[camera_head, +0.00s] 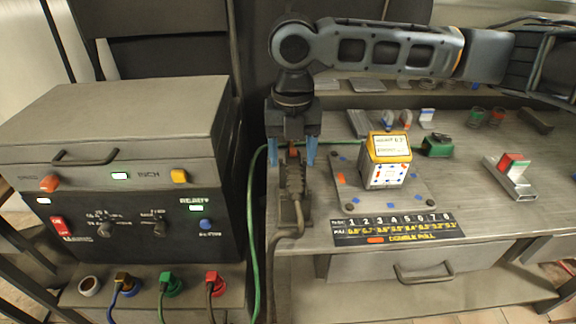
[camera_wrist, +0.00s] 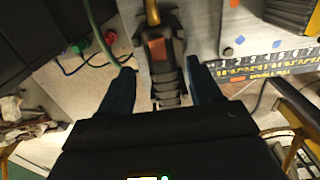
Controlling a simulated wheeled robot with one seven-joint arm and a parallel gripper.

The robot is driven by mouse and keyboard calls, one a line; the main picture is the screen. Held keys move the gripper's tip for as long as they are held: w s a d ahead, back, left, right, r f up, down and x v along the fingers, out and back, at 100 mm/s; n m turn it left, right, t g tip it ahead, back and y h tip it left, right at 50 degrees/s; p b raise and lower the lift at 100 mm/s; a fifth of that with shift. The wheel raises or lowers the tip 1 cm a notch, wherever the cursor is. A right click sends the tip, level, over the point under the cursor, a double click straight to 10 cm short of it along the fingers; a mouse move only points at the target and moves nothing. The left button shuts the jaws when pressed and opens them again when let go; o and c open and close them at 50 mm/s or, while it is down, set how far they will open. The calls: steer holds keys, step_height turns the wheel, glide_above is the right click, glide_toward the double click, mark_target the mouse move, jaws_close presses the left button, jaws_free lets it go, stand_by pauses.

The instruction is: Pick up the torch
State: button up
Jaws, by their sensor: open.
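The torch (camera_head: 294,180) is a dark, ribbed handle standing roughly upright at the left end of the bench, with a cable running down from it. A dark holder or base (camera_head: 295,213) is at its lower part. In the wrist view the torch (camera_wrist: 165,60) shows a reddish-brown patch and a yellowish end. My gripper (camera_head: 291,160) points down over the torch. Its blue fingers are open, one on each side of the torch, and also show in the wrist view (camera_wrist: 158,75). I cannot tell whether either finger touches it.
A yellow-topped white box (camera_head: 388,160) stands on a spotted plate right of the torch. A black number strip (camera_head: 398,229) lies along the bench front. A grey power unit (camera_head: 120,170) stands left, and a green cable (camera_head: 256,220) hangs between. Metal pieces (camera_head: 511,177) lie right.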

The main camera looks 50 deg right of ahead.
steer(key=shift+s+f+p, duration=0.15)
steer(key=shift+f+p, duration=0.15)
steer(key=shift+f, duration=1.2)
steer(key=shift+s+f+p, duration=0.1)
steer(key=shift+f+p, duration=0.15)
steer(key=shift+f, duration=1.25)
steer(key=c, duration=1)
